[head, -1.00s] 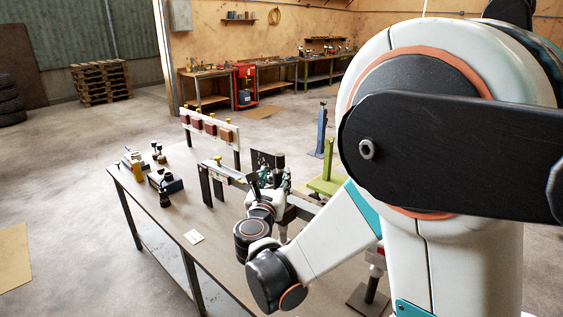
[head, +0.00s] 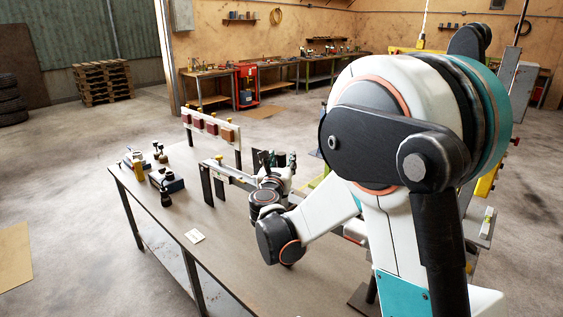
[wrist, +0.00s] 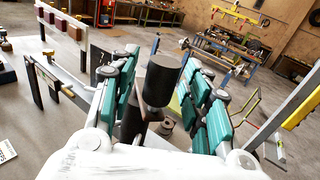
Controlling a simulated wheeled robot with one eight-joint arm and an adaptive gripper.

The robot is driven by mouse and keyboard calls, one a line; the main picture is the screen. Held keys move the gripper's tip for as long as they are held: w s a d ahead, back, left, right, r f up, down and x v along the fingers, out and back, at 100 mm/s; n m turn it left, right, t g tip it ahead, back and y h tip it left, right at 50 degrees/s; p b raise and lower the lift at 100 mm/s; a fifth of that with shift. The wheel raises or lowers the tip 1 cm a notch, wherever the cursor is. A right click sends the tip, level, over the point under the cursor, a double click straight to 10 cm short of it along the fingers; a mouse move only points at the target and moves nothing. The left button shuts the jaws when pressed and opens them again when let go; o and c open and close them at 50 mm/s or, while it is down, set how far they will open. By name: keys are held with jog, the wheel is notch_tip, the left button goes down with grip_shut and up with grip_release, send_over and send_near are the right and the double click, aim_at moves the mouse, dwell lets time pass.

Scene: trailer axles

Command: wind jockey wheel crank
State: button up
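My gripper (wrist: 163,100) has teal-padded fingers and stands open in the wrist view, one finger to each side of a black cylindrical knob (wrist: 163,78). The knob looks like the crank's handle grip, upright on a thinner dark stem. Gaps show between the knob and both fingers. In the head view my gripper (head: 276,161) is small, over the table near the far end of a long metal beam. My own arm hides much of what lies to its right there. The jockey wheel itself cannot be made out.
The long table (head: 222,255) carries a card (head: 195,236), a rack with red blocks (head: 212,128) and dark clamp-like tools (head: 165,182). The beam (head: 232,171) rests on dark uprights. A yellow-framed rig (wrist: 233,20) stands beyond in the wrist view.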

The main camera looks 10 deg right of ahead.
grip_shut()
jog(key=shift+w+a+m+g+h+b, duration=0.1)
jog(key=shift+a+m+g+h+b, duration=0.35)
jog(key=shift+m+h, duration=0.4)
jog(key=shift+o, duration=0.9)
grip_release()
jog(key=v, duration=1.2)
jog(key=shift+f, duration=0.1)
